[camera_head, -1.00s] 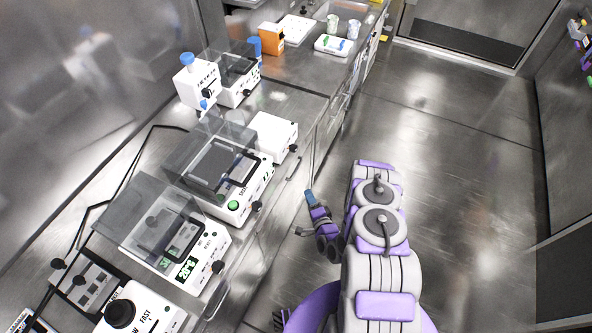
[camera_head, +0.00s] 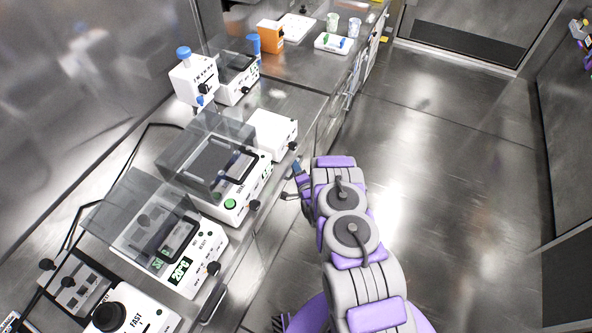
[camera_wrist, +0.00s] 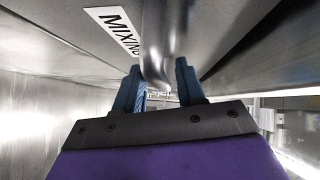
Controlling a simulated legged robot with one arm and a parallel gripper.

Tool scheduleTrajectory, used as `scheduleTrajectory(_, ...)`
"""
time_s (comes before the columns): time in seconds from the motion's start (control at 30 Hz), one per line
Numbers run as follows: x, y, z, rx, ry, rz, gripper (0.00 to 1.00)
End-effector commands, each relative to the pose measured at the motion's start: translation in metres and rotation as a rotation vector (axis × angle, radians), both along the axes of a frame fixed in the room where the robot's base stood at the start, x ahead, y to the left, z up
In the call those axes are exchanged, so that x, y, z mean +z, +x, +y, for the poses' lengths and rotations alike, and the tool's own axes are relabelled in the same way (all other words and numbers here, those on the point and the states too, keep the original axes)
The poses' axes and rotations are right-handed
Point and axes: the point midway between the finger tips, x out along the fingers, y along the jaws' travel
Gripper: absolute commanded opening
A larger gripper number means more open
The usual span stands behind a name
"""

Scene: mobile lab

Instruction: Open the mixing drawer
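The mixing drawer shows in the wrist view as a steel front (camera_wrist: 60,28) with a white label reading "MIXING". Its steel bar handle (camera_wrist: 154,45) runs down toward my gripper (camera_wrist: 160,85). The two blue-grey fingers stand apart, one on each side of the handle's lower part, with a visible gap. I cannot tell whether either finger touches the handle. In the head view my gripper (camera_head: 297,170) is at the bench's front edge, partly hidden by my arm. The drawer's label and handle cannot be made out there.
Above, the bench (camera_head: 300,98) carries a white shaker with a clear cover (camera_head: 205,160), a white box (camera_head: 272,135), a heater showing 20°C (camera_head: 180,270) and an orange box (camera_head: 270,35). Another dark handle (camera_head: 213,305) shows at lower left. The floor (camera_head: 450,150) at right is clear.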

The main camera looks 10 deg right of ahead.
Motion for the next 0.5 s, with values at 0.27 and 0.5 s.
scheduleTrajectory(0.27,-0.0001,0.0052,0.0007,0.000,0.000,-0.001,0.39)
scheduleTrajectory(0.5,-0.0001,0.0050,0.0006,0.000,0.000,-0.001,0.26)
